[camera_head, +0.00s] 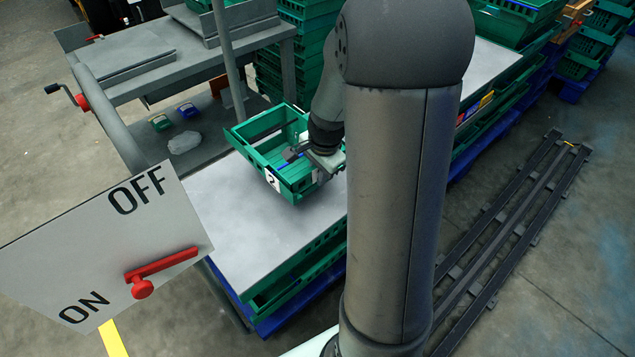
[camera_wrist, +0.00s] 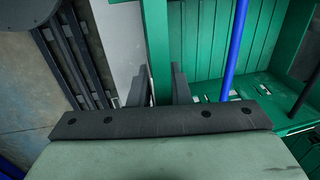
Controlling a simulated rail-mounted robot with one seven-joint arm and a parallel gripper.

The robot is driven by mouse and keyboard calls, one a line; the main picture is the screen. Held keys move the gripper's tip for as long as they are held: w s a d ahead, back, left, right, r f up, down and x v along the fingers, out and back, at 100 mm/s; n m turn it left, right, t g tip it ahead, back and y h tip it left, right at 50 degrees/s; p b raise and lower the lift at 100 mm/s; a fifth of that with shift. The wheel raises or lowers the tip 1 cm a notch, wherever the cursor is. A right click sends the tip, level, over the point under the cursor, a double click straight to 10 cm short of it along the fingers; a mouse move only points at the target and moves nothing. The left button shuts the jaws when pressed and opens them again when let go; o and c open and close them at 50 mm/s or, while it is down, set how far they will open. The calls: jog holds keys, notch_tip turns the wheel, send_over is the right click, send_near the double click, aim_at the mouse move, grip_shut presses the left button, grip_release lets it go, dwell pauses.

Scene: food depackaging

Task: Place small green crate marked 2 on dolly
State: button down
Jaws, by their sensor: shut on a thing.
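The small green crate (camera_head: 296,187) shows a white label with a 2 in the head view. It looks slightly tilted over the light grey top (camera_head: 215,210) of a low stack; I cannot tell whether it touches. My gripper (camera_head: 326,160) is at its right side, partly hidden by my arm. In the wrist view my gripper (camera_wrist: 160,88) has its fingers on both sides of the crate's green wall (camera_wrist: 158,45), shut on it. A blue rod (camera_wrist: 235,50) and a dark rod lie across the crate. A blue base (camera_head: 290,312), possibly the dolly, shows under the stack.
A lever panel (camera_head: 105,250) stands at the front left. A grey workbench (camera_head: 150,65) is behind it, with a grey post (camera_head: 230,70) near the crate. Tall green crate stacks (camera_head: 300,60) stand behind. Dark floor rails (camera_head: 510,240) run at right, with open floor beyond.

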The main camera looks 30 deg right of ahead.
jog(key=shift+w+f+b, duration=0.1)
jog(key=shift+f+b, duration=0.25)
jog(key=shift+f, duration=1.3)
jog(key=shift+f, duration=0.1)
jog(key=c, duration=1.3)
grip_release()
jog(key=shift+c, duration=0.2)
notch_tip(320, 180, up, 11)
jog(key=s+p, duration=0.2)
jog(key=p, duration=0.1)
jog(key=s+a+r+n+g, duration=0.1)
jog(key=s+a+n+g, duration=0.1)
jog(key=s+a+n, duration=1.1)
jog(key=s+n, duration=0.2)
jog(key=s, duration=0.2)
jog(key=shift+r+n+h, duration=0.25)
jog(key=shift+n+h, duration=0.05)
jog(key=shift+n, duration=0.1)
